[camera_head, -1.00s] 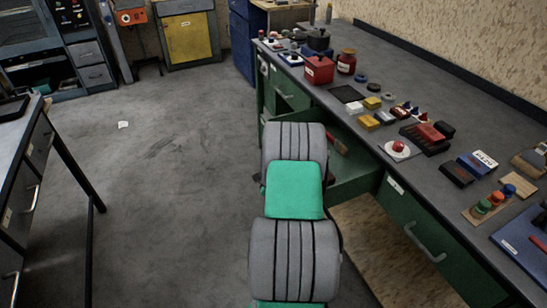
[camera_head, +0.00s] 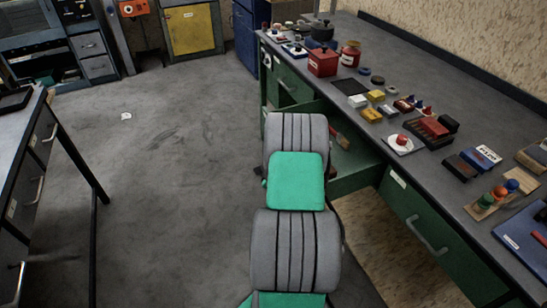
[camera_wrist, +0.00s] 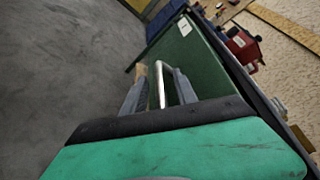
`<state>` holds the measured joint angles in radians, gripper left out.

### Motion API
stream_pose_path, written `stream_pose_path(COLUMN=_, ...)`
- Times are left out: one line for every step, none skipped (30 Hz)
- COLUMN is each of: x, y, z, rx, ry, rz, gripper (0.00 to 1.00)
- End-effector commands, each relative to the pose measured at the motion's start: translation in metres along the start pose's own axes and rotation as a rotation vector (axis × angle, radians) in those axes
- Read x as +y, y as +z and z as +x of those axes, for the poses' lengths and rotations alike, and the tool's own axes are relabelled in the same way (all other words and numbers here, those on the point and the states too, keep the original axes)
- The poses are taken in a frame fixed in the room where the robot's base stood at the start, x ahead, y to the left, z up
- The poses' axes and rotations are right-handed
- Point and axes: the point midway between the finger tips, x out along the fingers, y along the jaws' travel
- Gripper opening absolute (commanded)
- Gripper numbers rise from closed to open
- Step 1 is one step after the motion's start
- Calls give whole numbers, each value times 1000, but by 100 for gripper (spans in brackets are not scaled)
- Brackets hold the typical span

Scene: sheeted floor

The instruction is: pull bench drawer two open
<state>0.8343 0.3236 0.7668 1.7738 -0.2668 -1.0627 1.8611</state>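The bench drawer in the middle of the green row stands pulled out; its open inside (camera_head: 350,165) shows to the right of my arm in the head view. Its front and handle are hidden there by my arm. In the wrist view its green front (camera_wrist: 212,62) carries a white label. A bright metal handle (camera_wrist: 160,84) stands between the two grey fingers of my gripper (camera_wrist: 159,82). The fingers appear closed on the handle, though the contact is hard to make out. My gripper is hidden in the head view.
The grey bench top (camera_head: 395,60) holds a red box (camera_head: 323,62), several small blocks and a blue tray (camera_head: 525,240). A closed green drawer (camera_head: 425,225) is nearer me. Another table (camera_head: 30,150) stands at left.

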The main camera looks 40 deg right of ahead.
Motion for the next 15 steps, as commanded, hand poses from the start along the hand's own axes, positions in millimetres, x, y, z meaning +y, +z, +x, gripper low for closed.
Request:
stream_pose_path(x=0, y=-1, z=-6, rx=2, ry=1, rz=1, gripper=34)
stream_pose_path(x=0, y=-1, z=-10, rx=1, ry=0, rz=1, gripper=34)
stream_pose_path(x=0, y=-1, z=-17, rx=3, ry=0, rz=2, gripper=34)
stream_pose_path(x=0, y=-1, z=-24, rx=2, ry=-1, rz=2, gripper=34)
stream_pose_path(x=0, y=-2, z=-30, rx=3, ry=0, rz=2, gripper=34)
stream_pose_path(x=1, y=-2, z=-39, rx=3, ry=0, rz=2, gripper=34)
stream_pose_path(x=0, y=-2, z=-46, rx=3, ry=-2, rz=2, gripper=34)
stream_pose_path(x=0, y=-2, z=-52, rx=3, ry=-2, rz=3, gripper=34)
stream_pose_path(x=1, y=-2, z=-58, rx=2, ry=-2, rz=2, gripper=34)
stream_pose_path(x=0, y=-2, z=-62, rx=3, ry=-2, rz=1, gripper=34)
stream_pose_path(x=0, y=-2, z=-66, rx=2, ry=-2, rz=2, gripper=34)
stream_pose_path(x=1, y=-1, z=-70, rx=2, ry=0, rz=1, gripper=34)
stream_pose_path(x=1, y=-1, z=-72, rx=1, ry=-1, rz=1, gripper=34)
stream_pose_path(x=0, y=-1, z=-74, rx=1, ry=-1, rz=1, gripper=34)
stream_pose_path(x=0, y=0, z=-75, rx=1, ry=-1, rz=0, gripper=34)
